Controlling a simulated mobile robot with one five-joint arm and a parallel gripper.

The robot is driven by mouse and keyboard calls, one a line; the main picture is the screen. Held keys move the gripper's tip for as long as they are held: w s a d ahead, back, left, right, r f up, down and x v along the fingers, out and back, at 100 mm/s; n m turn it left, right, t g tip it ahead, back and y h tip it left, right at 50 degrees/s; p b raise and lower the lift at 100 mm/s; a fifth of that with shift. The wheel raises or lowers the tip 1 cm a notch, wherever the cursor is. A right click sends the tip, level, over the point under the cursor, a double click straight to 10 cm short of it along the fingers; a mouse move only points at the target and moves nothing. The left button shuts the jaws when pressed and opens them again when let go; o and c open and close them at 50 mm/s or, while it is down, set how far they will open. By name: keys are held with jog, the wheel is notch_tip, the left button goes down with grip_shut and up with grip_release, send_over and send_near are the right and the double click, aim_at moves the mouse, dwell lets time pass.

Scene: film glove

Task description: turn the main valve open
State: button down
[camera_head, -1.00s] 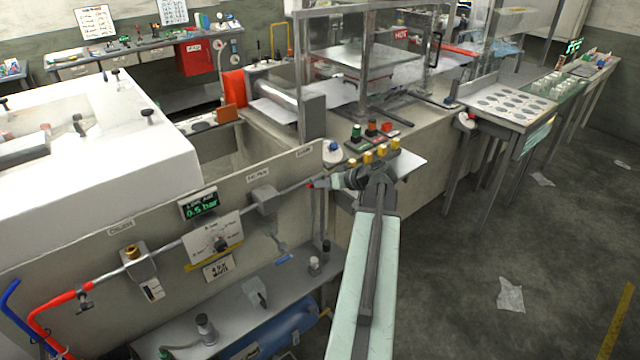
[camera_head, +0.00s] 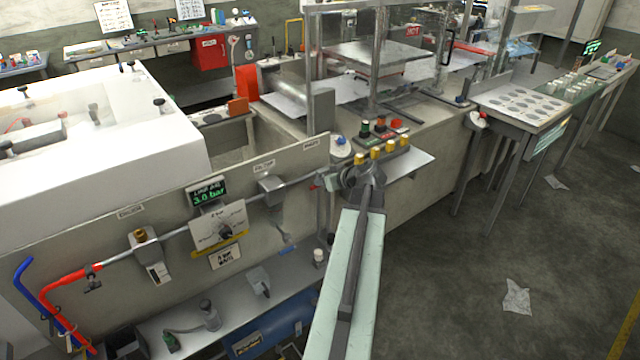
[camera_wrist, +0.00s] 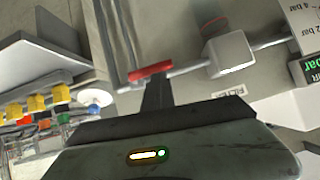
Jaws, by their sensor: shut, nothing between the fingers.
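The main valve's red handle (camera_wrist: 150,70) shows in the wrist view on the metal pipe, lying roughly along the pipe's line. In the head view only a small red part of the handle (camera_head: 317,186) shows, at the right end of the panel pipe. My gripper (camera_wrist: 157,90) is shut and empty, its tips right at the handle's lower edge; I cannot tell whether they touch it. In the head view my gripper (camera_head: 331,182) is partly hidden by my arm. The pressure display (camera_head: 207,192) reads 3.0 bar.
A grey filter box (camera_head: 271,188) sits on the pipe left of the valve. Yellow knobs (camera_head: 375,152) and a button box stand close behind my gripper. The floor at right is mostly free.

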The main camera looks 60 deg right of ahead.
jog(key=shift+r, duration=0.1)
jog(key=s+a+r+p, duration=0.2)
jog(key=s+r+p, duration=0.6)
jog(key=r+p, duration=0.1)
jog(key=shift+s+r+p, duration=0.25)
jog(key=shift+r+p, duration=0.15)
jog(key=shift+p, duration=0.1)
dwell(0.4)
